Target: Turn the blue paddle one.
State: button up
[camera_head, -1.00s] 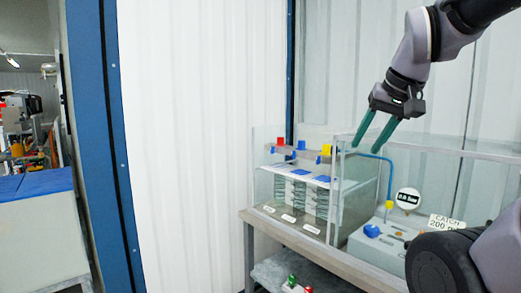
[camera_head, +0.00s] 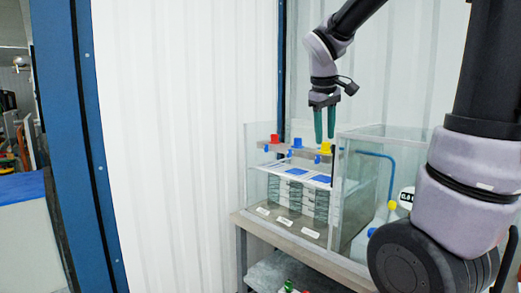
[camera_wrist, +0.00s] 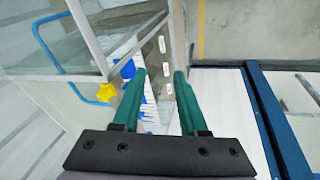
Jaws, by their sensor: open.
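The blue paddle (camera_head: 297,143) is the middle one of three coloured tops on a grey bar over the clear tank, between a red top (camera_head: 275,140) and a yellow top (camera_head: 325,149). My gripper (camera_head: 325,141) points down with its green fingers apart and empty. In the head view its fingertips overlap the yellow top, to the right of the blue paddle; I cannot tell the gap in depth. In the wrist view a yellow star-shaped top (camera_wrist: 107,92) and a blue part (camera_wrist: 128,69), probably the blue paddle, lie left of the fingers, partly hidden by the left finger.
The clear tank (camera_head: 252,190) stands on a grey bench (camera_head: 290,241) and holds stacked pump parts. A taller clear-walled case (camera_head: 352,200) with a blue tube (camera_head: 375,154) stands to its right. A white corrugated wall (camera_head: 185,150) is at the left.

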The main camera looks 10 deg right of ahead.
jog(key=w+f+n+h, duration=0.3)
jog(key=w+n+h, duration=0.15)
jog(key=w, duration=0.55)
jog(key=n+t+h, duration=0.7)
jog(key=n+h, duration=0.1)
jog(key=n, duration=0.8)
send_near(267, 148)
jog(key=x, duration=0.8)
jog(key=shift+w, duration=0.3)
grip_shut()
